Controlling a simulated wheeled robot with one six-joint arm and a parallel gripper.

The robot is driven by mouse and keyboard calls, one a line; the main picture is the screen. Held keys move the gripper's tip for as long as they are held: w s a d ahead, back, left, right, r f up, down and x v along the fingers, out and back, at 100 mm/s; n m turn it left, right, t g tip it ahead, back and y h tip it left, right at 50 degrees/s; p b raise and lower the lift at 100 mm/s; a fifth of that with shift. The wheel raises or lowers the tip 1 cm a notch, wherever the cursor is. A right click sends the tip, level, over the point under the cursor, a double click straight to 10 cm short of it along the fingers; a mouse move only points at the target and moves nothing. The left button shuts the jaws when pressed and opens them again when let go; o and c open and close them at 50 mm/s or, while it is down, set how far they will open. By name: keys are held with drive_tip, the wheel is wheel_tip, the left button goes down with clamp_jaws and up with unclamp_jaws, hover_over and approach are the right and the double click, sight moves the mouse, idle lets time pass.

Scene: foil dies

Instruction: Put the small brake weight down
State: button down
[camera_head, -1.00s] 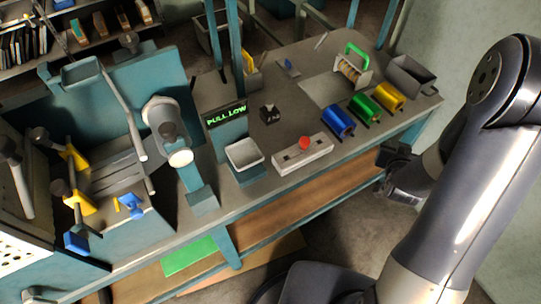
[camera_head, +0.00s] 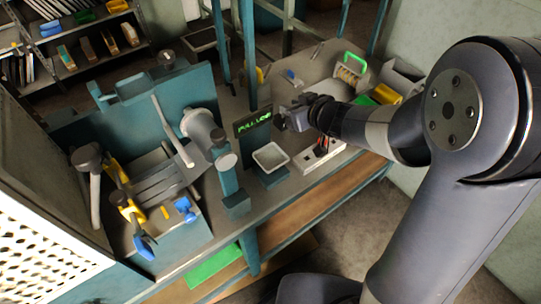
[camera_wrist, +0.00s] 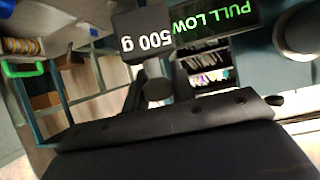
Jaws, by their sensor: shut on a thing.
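The small brake weight (camera_wrist: 141,43) is a dark block marked "500 g", upside down in the wrist view, at the top middle. My gripper (camera_wrist: 150,82) is shut on it. In the head view my gripper (camera_head: 288,117) is over the bench (camera_head: 312,76), just right of the green "PULL LOW" display (camera_head: 253,124). The weight is mostly hidden or too small to make out there. I cannot tell whether its base touches the bench. The display also shows in the wrist view (camera_wrist: 215,22), close beside the weight.
A white tray (camera_head: 257,163) stands in front of the display. A green-handled spool holder (camera_head: 351,70) and yellow roll (camera_head: 387,94) are at the back right. A teal machine (camera_head: 165,110) fills the left.

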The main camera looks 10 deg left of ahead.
drive_tip(key=s+a+r+n+g+y+p, duration=0.1)
drive_tip(key=s+a+r+n+g+y, duration=0.1)
drive_tip(key=s+a+r+n, duration=0.3)
drive_tip(key=f+b, duration=0.3)
drive_tip(key=f, duration=0.2)
drive_tip(key=w+a+f+m+b, duration=0.1)
drive_tip(key=f+b, duration=0.2)
drive_tip(key=f, duration=0.3)
drive_tip(key=f+m+b, duration=0.1)
drive_tip(key=f+b, duration=0.1)
drive_tip(key=f, duration=0.3)
drive_tip(key=shift+w+a+f+b, duration=0.15)
drive_tip(key=shift+w+f+b, duration=0.1)
drive_tip(key=shift+b, duration=0.15)
drive_tip(key=shift+f, duration=0.1)
drive_tip(key=c, duration=1.2)
unclamp_jaws()
drive_tip(key=shift+s, duration=0.1)
drive_tip(key=shift+r, duration=0.25)
drive_tip(key=p+v, duration=0.3)
drive_tip(key=v, duration=0.9)
